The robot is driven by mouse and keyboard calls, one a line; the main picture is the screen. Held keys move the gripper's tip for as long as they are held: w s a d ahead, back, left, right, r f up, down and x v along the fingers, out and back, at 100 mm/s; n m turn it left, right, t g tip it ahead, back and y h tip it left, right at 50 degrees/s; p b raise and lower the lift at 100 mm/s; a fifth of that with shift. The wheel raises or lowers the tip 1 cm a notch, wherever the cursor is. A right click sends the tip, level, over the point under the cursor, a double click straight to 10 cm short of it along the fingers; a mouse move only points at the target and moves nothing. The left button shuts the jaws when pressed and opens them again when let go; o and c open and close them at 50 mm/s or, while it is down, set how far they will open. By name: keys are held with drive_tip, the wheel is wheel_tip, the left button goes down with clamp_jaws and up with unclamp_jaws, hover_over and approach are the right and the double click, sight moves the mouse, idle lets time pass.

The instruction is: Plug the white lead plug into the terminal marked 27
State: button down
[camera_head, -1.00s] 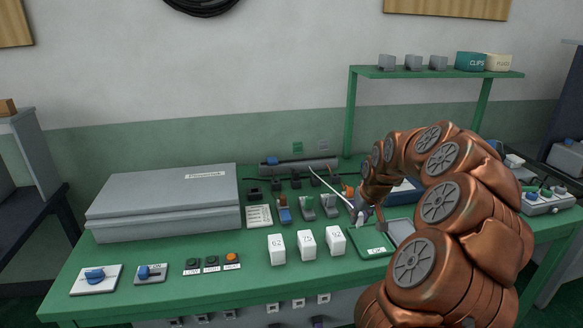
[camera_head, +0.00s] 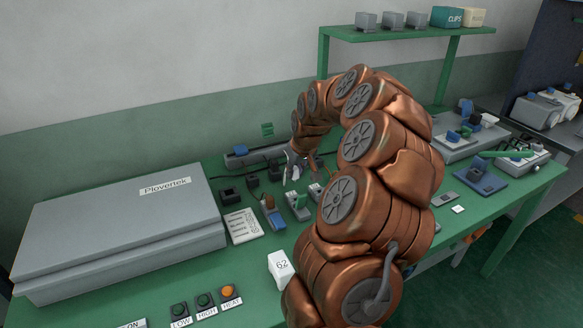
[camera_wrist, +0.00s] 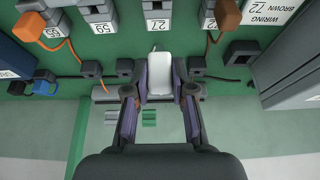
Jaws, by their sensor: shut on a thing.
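My gripper (camera_wrist: 160,98) is shut on the white lead plug (camera_wrist: 160,72), which stands between the two fingers in the wrist view. In the head view my gripper (camera_head: 292,165) is over the back of the green bench, partly behind my own arm. The terminal marked 27 (camera_wrist: 158,25) is straight above the plug in the wrist picture. The plug looks in line with it; whether they touch I cannot tell. Terminals marked 52 (camera_wrist: 98,28) and 59 (camera_wrist: 52,32) are to its left. Another terminal (camera_wrist: 210,14) is to its right.
Small dark blocks (camera_wrist: 242,52) and cables lie close around. A large grey case (camera_head: 120,220) is on the left of the bench. A green shelf (camera_head: 400,32) stands behind. A white block marked 62 (camera_head: 281,265) is in front.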

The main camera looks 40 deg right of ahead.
hover_over(294, 197)
drive_tip(key=s, duration=0.1)
drive_tip(key=shift+a+f, duration=0.15)
drive_tip(key=shift+f, duration=2.8)
drive_tip(key=shift+s+b, duration=0.15)
drive_tip(key=shift+b, duration=0.5)
drive_tip(key=shift+f+b, duration=0.8)
drive_tip(key=shift+f, duration=0.3)
drive_tip(key=c, duration=0.9)
unclamp_jaws()
drive_tip(key=shift+r, duration=0.1)
drive_tip(key=v, duration=1.2)
